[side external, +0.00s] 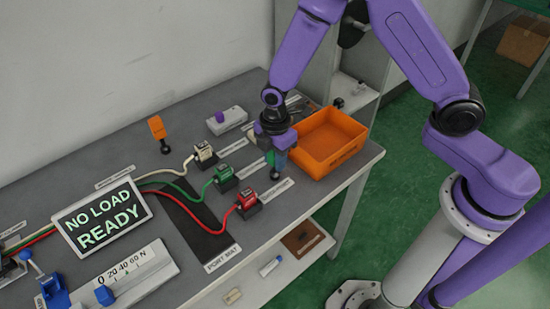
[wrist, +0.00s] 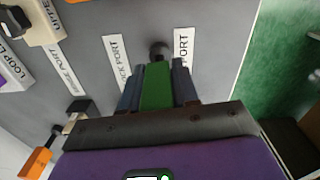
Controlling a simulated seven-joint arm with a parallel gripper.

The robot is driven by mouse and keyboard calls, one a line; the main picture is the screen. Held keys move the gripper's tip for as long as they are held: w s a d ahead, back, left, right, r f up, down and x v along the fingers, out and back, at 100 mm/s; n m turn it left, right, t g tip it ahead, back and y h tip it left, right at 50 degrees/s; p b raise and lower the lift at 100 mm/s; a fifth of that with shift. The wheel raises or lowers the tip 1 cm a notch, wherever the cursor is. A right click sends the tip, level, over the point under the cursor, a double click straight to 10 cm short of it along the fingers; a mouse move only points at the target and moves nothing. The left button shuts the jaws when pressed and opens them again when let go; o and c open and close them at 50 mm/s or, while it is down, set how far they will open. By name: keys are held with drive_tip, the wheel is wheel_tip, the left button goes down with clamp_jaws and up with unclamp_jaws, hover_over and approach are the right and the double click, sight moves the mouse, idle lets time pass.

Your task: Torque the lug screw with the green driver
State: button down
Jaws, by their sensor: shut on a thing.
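The green driver (wrist: 157,88) is held between the two dark fingers of my gripper (wrist: 158,85) in the wrist view. A dark round part shows just beyond its green handle. In the side view my gripper (side external: 278,158) points down over the table, left of the orange bin, with a bit of green (side external: 270,158) beside its fingers. The driver's tip is hidden. I cannot pick out the lug screw for certain in either view.
White, green (side external: 224,177) and red (side external: 247,203) cable plugs sit in blocks by the dark port mat (side external: 205,235). The orange bin (side external: 350,130) looks empty. A display (side external: 103,218) reads NO LOAD READY. A purple-knobbed box (side external: 228,120) and an orange-headed post (side external: 157,128) stand behind.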

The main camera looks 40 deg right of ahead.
drive_tip(key=shift+r, duration=0.45)
drive_tip(key=s+d+r, duration=0.5)
drive_tip(key=s+r, duration=0.6)
drive_tip(key=s, duration=0.2)
drive_tip(key=w+d+m, duration=0.2)
drive_tip(key=w+d, duration=0.1)
drive_tip(key=w, duration=0.5)
drive_tip(key=w+d+m, duration=0.2)
drive_tip(key=w, duration=0.6)
drive_tip(key=w+d+f+m, duration=0.1)
drive_tip(key=w+d+m, duration=0.3)
drive_tip(key=w+d, duration=0.8)
drive_tip(key=d, duration=0.4)
drive_tip(key=shift+m, duration=0.3)
drive_tip(key=shift+f, duration=0.1)
drive_tip(key=shift+f, duration=2.7)
